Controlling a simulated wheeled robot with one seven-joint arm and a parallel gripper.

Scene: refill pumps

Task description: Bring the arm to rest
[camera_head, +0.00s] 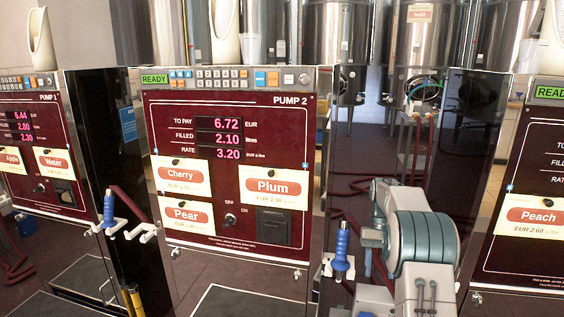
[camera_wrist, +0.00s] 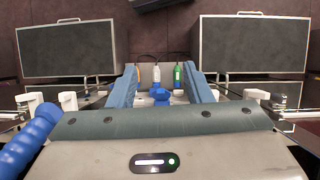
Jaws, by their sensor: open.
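My gripper (camera_wrist: 162,72) shows in the wrist view with its two blue fingers spread wide apart, and nothing is seen clamped between them. My arm (camera_head: 420,245) is in the lower right of the head view, folded in front of the gap to the right of pump 2 (camera_head: 232,245). The head view does not clearly show the fingers. A blue-handled nozzle (camera_head: 341,248) hangs at pump 2's right side, close left of my arm. A ribbed blue handle (camera_wrist: 30,140) is near the wrist at the left of the wrist view.
Pump 1 (camera_head: 35,190) with another blue nozzle (camera_head: 108,208) stands left; a Peach pump (camera_head: 525,245) stands right. Steel tanks (camera_head: 340,45) are behind.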

